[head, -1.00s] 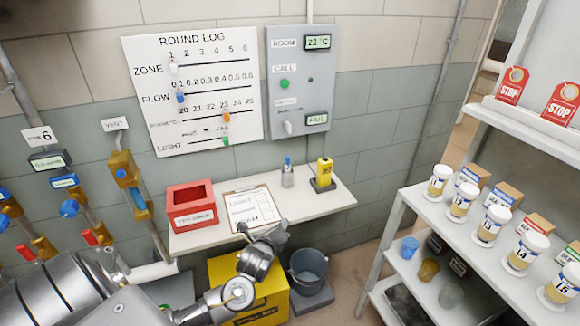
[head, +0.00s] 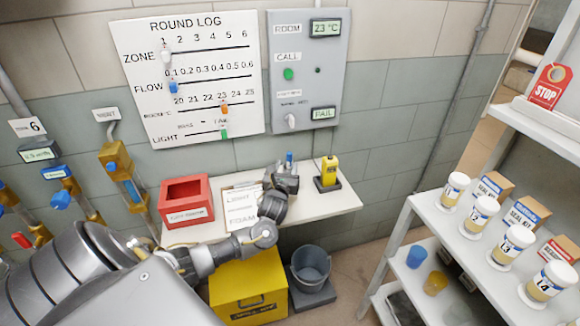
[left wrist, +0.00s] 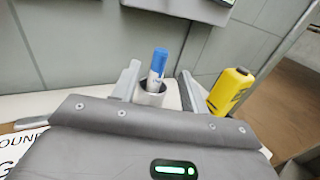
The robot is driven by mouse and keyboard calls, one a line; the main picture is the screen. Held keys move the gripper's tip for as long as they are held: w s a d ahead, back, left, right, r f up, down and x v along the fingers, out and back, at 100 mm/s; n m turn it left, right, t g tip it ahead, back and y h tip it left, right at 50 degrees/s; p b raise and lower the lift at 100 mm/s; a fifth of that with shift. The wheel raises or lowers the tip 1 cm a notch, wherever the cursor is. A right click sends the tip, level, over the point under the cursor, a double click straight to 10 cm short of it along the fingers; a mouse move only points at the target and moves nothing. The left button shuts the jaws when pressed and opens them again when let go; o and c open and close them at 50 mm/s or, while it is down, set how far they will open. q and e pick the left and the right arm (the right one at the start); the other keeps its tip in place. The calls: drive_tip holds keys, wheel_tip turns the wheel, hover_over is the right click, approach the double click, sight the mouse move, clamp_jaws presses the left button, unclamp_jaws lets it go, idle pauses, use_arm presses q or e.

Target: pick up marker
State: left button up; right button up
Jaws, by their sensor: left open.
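The marker (left wrist: 158,65) has a blue cap and a white body. It stands upright in a small grey cup (left wrist: 151,94) on the wall shelf. In the head view the blue top of the marker (head: 289,157) shows just above my left gripper (head: 287,170), which hides most of the cup. In the left wrist view my left gripper (left wrist: 157,84) is open, with one finger on each side of the marker and cup. I cannot tell whether the fingers touch the cup. My right gripper is not in view.
A yellow handheld device (head: 328,171) stands on a dark base right of the cup. A clipboard (head: 238,208) and a red box (head: 187,202) lie to the left on the white shelf (head: 335,201). A yellow box (head: 249,285) and a bucket (head: 310,266) are below.

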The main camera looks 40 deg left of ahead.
sight(289, 158)
use_arm(q)
drive_tip(key=shift+w+a, duration=0.25)
drive_tip(key=shift+w, duration=0.25)
drive_tip(key=shift+w+a, duration=0.1)
drive_tip(key=shift+w+a+r, duration=0.1)
drive_tip(key=shift+w, duration=0.05)
drive_tip(key=x, duration=0.4)
drive_tip(key=shift+w+a+p, duration=0.15)
drive_tip(key=shift+w+p, duration=0.2)
drive_tip(key=shift+p, duration=0.05)
clamp_jaws()
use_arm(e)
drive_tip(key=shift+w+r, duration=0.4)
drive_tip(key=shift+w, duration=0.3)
